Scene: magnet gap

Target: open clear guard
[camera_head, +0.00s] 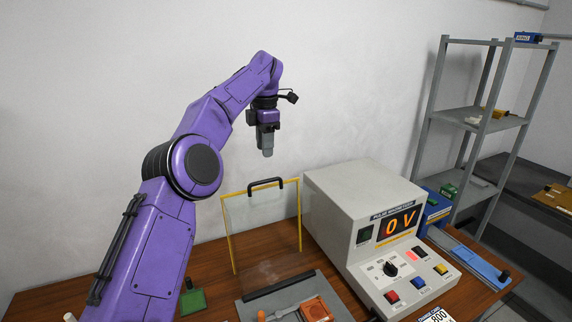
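The clear guard (262,225) is a see-through panel with yellow side edges. It stands upright, with a black handle (266,183) on top and a black strip along its bottom. In front of it is a grey base plate (250,309) with an orange block (316,308) and other small parts on it. My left gripper (266,151) points down a little above the handle in the picture, with a visible gap between them. Its fingers overlap from this side, so their opening is unclear. My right gripper is out of view.
A pulse-magnet power box (345,195) reading 0 V, with coloured buttons and a knob, stands right of the guard on the wooden table (212,262). A green block (192,301) lies left of the base plate. A grey shelf (470,115) stands at right.

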